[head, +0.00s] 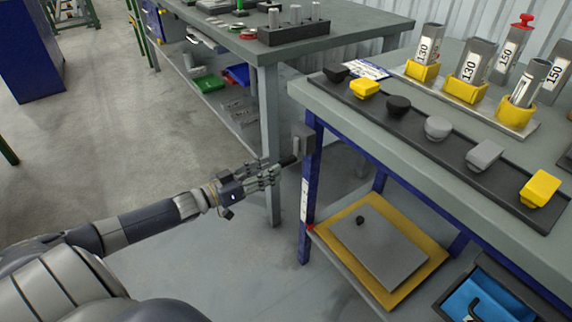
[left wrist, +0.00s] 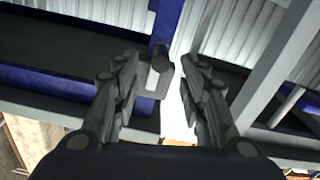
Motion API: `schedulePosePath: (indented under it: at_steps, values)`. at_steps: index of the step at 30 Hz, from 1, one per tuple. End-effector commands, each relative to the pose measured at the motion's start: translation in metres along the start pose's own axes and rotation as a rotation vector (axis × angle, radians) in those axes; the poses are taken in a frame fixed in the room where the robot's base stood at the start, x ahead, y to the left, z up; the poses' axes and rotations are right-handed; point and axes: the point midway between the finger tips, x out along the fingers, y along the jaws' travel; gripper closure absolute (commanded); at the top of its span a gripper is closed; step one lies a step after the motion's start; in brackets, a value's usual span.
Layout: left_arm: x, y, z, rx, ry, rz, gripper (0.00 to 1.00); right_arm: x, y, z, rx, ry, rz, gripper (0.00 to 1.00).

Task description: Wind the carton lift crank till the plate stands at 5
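The carton lift crank has a grey box (head: 303,138) on the blue leg at the table's left corner and a black handle (head: 288,160) sticking out toward my left gripper (head: 276,174). In the left wrist view, the dark round handle (left wrist: 162,54) lies between and just beyond the spread fingertips of my left gripper (left wrist: 160,68), which is open and empty. A white scale strip (head: 304,199) runs down the leg, with a red pointer (head: 310,228) near its lower end. The numbers are too small to read. The yellow-edged lift plate (head: 331,226) carries a grey sheet. My right gripper is out of view.
Above the lift, the grey table (head: 462,118) holds a black rail of coloured knobs and yellow holders with numbered grey blocks. A dark bin (head: 448,289) with blue contents is at lower right. Another workbench (head: 262,50) stands behind.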

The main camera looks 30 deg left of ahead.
Motion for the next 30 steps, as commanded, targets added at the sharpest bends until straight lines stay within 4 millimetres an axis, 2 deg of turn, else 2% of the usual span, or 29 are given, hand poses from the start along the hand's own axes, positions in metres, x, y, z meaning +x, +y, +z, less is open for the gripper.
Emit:
schedulePosePath:
  at_steps: [9,15,28,29,30]
  values:
    - [0.045,0.000,0.000,0.000,0.004,0.000,0.60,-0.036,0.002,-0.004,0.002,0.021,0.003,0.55]
    - [0.061,-0.001,0.001,0.001,0.000,-0.001,0.60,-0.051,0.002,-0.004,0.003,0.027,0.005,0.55]
    - [0.068,0.000,0.001,0.000,-0.001,-0.001,0.60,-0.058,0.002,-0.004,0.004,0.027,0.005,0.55]
    - [0.068,0.000,0.001,0.000,-0.001,-0.001,0.65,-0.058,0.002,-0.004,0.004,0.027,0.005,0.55]
    - [0.068,0.000,0.001,0.000,-0.001,-0.001,0.74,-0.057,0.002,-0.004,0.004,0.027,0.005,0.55]
